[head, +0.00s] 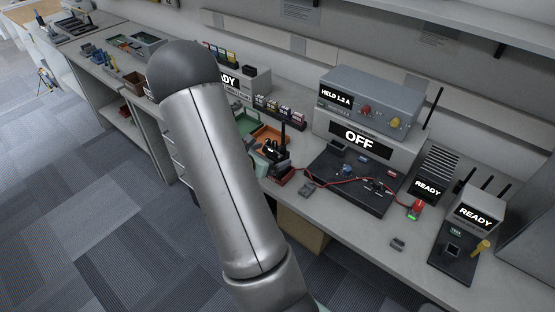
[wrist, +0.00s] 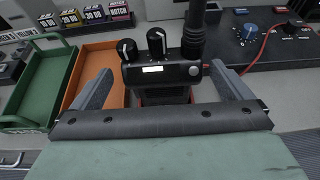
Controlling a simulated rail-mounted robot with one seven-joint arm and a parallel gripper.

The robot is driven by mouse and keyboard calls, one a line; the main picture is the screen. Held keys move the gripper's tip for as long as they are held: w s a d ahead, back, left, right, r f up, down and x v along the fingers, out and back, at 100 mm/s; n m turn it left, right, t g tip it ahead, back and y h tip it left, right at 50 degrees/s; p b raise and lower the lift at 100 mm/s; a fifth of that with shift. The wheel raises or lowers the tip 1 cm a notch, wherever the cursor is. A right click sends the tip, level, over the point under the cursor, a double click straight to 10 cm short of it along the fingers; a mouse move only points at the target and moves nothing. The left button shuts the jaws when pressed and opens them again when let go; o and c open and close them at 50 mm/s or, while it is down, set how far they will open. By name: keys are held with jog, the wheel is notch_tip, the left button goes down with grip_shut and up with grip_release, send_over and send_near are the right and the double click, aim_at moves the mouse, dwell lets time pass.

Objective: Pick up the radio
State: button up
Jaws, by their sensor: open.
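The radio (wrist: 160,72) is black, with two knobs, a small lit display and a thick antenna on top. It appears upright in a dark red holder, mostly hidden, in the wrist view. My gripper (wrist: 163,69) is open, one finger on each side of the radio with a gap on both sides. In the head view the radio (head: 274,149) stands near the bench's front edge with its antenna up. My arm hides part of the area left of it there, and the fingers are hard to make out.
An orange tray (wrist: 83,83) and a green tray (wrist: 40,95) lie left of the radio. To the right is a dark panel (head: 336,191) with a red cable, below a grey unit reading OFF (head: 360,139). Battery-like boxes (head: 279,108) stand behind.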

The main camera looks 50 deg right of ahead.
aim_at(277, 152)
jog(key=shift+p+x, duration=0.35)
jog(key=shift+x, duration=1.5)
jog(key=shift+s, duration=0.15)
jog(key=c, duration=1.3)
jog(key=shift+r, duration=0.1)
jog(key=shift+c, duration=0.2)
